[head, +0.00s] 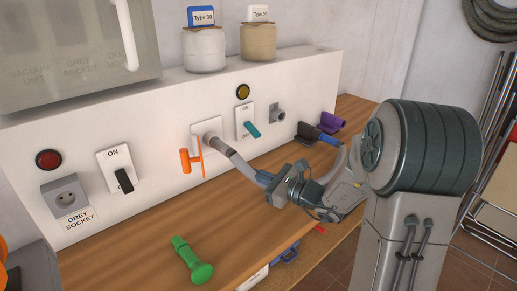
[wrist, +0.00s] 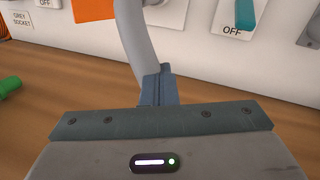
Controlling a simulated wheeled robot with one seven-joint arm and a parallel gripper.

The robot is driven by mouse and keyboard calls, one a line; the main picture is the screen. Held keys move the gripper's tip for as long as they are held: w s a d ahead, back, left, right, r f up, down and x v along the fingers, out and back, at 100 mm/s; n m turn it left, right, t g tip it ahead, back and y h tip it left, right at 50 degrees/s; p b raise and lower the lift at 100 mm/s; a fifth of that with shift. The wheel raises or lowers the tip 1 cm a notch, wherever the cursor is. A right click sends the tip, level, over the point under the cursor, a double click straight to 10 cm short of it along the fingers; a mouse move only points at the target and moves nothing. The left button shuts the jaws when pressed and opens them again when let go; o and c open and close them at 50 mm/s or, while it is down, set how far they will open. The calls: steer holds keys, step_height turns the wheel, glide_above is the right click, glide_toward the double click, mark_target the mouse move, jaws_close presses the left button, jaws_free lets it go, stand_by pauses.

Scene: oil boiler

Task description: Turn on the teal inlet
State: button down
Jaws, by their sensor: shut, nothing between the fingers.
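The teal lever (head: 251,130) sits on a white switch plate (head: 246,116) on the panel, below a yellow lamp. In the wrist view the teal lever (wrist: 245,14) is at the upper right, cut by the top edge, above the word OFF. My gripper (wrist: 156,73) is shut and empty, in front of the panel and apart from the lever, which lies up and to the right. A grey hose (wrist: 134,38) passes just beyond the fingertips. In the head view my gripper is small and overlaps the hose, so its fingers are unclear.
An orange handle (head: 186,160) and the hose's panel fitting (head: 209,139) are left of the teal lever. A grey socket outlet (head: 277,114) and purple item (head: 331,122) are right. A green piece (head: 192,260) lies on the wooden bench (head: 130,252). Bare bench lies along the panel's left side.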

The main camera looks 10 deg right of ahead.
mark_target(252, 130)
steer(key=w+d+m+t+h, duration=0.1)
steer(key=d, duration=0.1)
steer(key=w+d+f+m+t+h, duration=0.1)
steer(key=d+m, duration=0.1)
steer(key=w+d+m+t, duration=0.2)
steer(key=shift+d+f+h+b, duration=0.1)
steer(key=shift+f+h+b, duration=0.2)
steer(key=shift+h, duration=0.1)
steer(key=x, duration=1)
steer(key=shift+w+r+p, duration=0.1)
steer(key=shift+r+p, duration=0.05)
steer(key=shift+p, duration=0.25)
steer(key=r, duration=0.1)
steer(key=s+r, duration=0.1)
steer(key=r+p, duration=0.1)
steer(key=shift+s+d+r, duration=0.3)
steer(key=shift+d, duration=0.05)
steer(key=shift+d+r, duration=0.1)
